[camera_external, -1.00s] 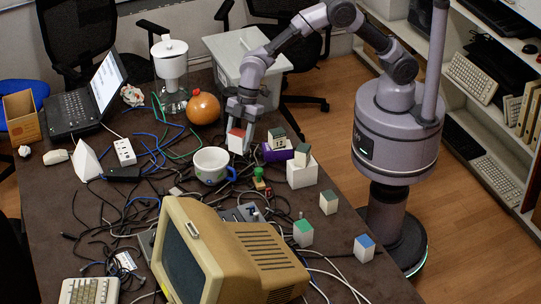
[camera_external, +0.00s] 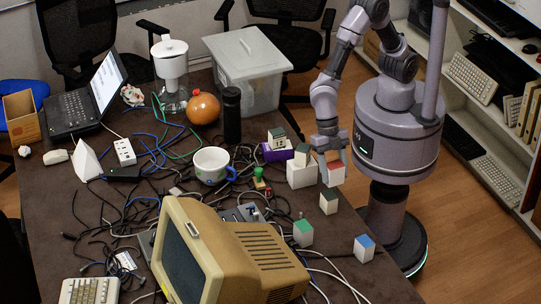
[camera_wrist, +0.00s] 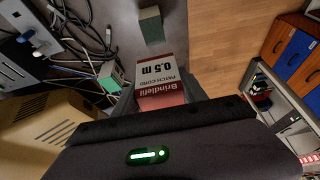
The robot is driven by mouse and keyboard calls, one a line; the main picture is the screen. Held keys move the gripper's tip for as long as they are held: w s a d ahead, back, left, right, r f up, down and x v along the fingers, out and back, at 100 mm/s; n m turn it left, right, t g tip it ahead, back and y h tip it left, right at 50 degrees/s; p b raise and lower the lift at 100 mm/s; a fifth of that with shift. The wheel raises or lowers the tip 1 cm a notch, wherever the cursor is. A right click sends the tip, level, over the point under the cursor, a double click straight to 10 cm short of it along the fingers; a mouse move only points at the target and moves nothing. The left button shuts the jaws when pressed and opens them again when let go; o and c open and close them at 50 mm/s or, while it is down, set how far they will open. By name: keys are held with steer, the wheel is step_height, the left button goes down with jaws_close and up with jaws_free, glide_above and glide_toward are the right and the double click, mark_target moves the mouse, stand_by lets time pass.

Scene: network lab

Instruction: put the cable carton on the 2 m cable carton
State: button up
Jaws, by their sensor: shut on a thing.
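My gripper (camera_external: 328,152) is shut on a white carton with a red top (camera_external: 334,173), held near the table's right edge. In the wrist view my gripper (camera_wrist: 160,95) has this carton (camera_wrist: 160,72) between its fingers; its label reads "Brindlefil PATCH CORD 0.5 m". A white carton with a dark green top (camera_external: 328,203) stands on the table just below it in the picture. It also shows in the wrist view (camera_wrist: 151,24). A brighter green-topped carton (camera_external: 303,233) and a blue-topped carton (camera_external: 364,248) stand nearer the camera. I cannot read a 2 m label on any carton.
A white box (camera_external: 302,175) bearing a small carton (camera_external: 303,154) stands just left of the held carton. A purple box (camera_external: 278,153) with a carton on it is behind. A mug (camera_external: 211,166), loose cables and a beige monitor (camera_external: 230,255) crowd the left.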

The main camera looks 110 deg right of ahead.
steer(key=shift+f, duration=0.5)
glide_above(306, 229)
steer(key=d, duration=0.2)
steer(key=shift+s+a+f+b, duration=0.15)
steer(key=shift+f+b, duration=0.15)
steer(key=shift+f, duration=0.65)
steer(key=shift+w+a+f, duration=0.1)
steer(key=shift+w+f, duration=0.1)
steer(key=shift+f, duration=0.1)
steer(key=shift+f+b, duration=0.8)
steer(key=shift+f, duration=0.6)
steer(key=shift+f, duration=0.15)
steer(key=o, duration=1.5)
